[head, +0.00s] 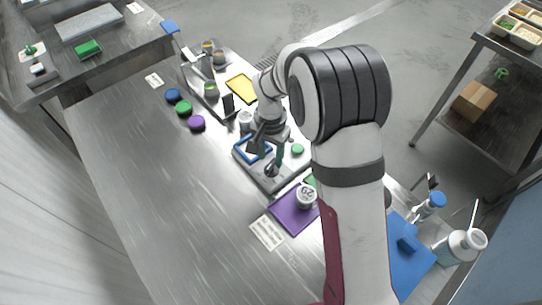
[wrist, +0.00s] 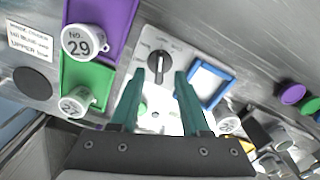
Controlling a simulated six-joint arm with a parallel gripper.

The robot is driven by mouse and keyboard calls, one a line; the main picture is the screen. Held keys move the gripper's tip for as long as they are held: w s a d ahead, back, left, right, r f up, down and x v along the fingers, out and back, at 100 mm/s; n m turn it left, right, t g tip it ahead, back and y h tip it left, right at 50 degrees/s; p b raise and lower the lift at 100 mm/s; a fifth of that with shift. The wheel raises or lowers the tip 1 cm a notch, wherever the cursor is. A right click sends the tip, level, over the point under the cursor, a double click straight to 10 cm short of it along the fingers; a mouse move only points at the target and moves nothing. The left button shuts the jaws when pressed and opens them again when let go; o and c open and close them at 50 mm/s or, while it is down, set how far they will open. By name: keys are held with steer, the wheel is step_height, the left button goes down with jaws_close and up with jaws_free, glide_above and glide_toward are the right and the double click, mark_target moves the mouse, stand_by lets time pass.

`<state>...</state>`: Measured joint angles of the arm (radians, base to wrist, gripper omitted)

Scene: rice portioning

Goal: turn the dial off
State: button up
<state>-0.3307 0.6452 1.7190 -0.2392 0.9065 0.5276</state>
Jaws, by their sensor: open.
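The dial is a round black knob (wrist: 158,64) with a raised grip bar, on a light grey panel (wrist: 178,45) with small marks around it. In the head view the dial (head: 271,170) sits at the near part of the panel (head: 268,184). My gripper (wrist: 159,74) is open, with its two green fingers apart and pointing at the dial. In the wrist view the dial appears between and just beyond the fingertips; contact cannot be told. In the head view my gripper (head: 268,150) is over the panel. The dial's exact setting is too small to read.
A blue-framed square (wrist: 208,82) and a green button (head: 297,149) are on the panel. A purple mat (head: 285,217) with a white cup marked 29 (wrist: 84,42) lies close by. A green mat (wrist: 78,78) holds another cup (wrist: 76,102). The table's left part is clear.

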mark_target(271, 167)
steer(key=shift+f, duration=1.4)
steer(key=shift+c, duration=0.2)
jaws_close()
